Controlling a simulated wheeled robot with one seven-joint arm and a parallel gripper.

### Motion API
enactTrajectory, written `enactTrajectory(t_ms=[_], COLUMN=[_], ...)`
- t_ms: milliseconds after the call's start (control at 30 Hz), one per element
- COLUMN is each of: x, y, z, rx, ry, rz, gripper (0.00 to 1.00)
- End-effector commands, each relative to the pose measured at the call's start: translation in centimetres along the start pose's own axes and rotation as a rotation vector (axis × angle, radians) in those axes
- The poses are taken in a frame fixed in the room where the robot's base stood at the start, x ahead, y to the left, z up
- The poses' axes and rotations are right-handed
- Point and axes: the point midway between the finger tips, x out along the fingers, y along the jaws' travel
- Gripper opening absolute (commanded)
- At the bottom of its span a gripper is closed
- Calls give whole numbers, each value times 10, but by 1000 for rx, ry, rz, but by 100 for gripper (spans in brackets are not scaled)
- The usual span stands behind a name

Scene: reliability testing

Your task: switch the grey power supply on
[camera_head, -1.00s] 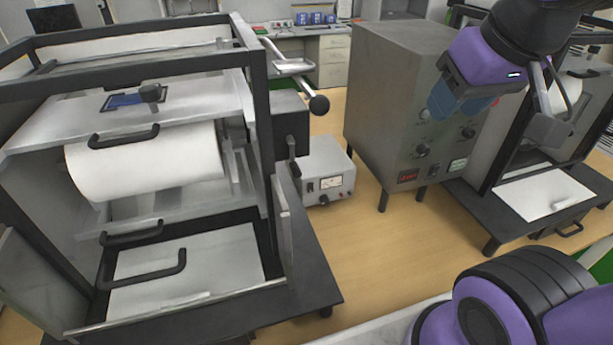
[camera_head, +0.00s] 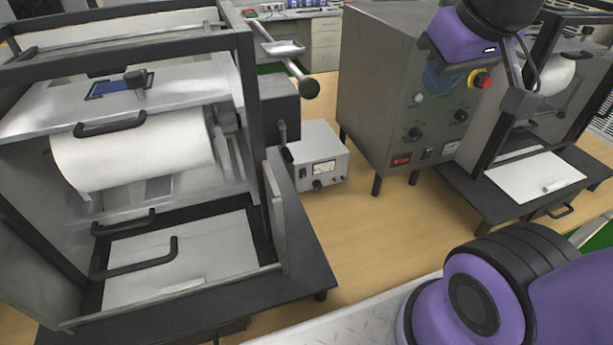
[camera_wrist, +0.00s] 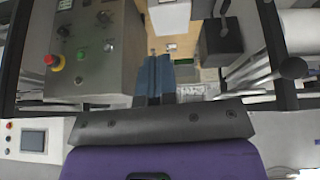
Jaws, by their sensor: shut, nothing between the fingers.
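The grey power supply (camera_head: 329,148) is a small box on the wooden bench, between the left test machine and the large grey cabinet. Its front has a dark switch (camera_head: 303,172), a white meter and knobs. The switch position is too small to tell. In the wrist view, the power supply (camera_wrist: 170,20) shows as a pale box at the top, beyond my fingers. My gripper (camera_wrist: 158,60) is shut and empty, with blue fingers. In the head view my gripper (camera_head: 440,75) is up in front of the large cabinet, to the right of the power supply and apart from it.
The large grey cabinet (camera_head: 375,60) has knobs and a red stop button (camera_head: 482,80). The left test machine (camera_head: 262,150) has a dark frame and a ball-ended lever (camera_head: 308,88) above the power supply. Bare bench (camera_head: 340,225) lies in front of the power supply.

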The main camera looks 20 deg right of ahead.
Motion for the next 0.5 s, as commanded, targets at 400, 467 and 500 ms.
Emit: enactTrajectory(t_ms=[400,467,500], x=[77,89,97], y=[21,23,24], z=[-60,-67,-72], rx=[-265,-306,-336], ry=[12,15,16], rz=[93,101,105], gripper=[0,0,0])
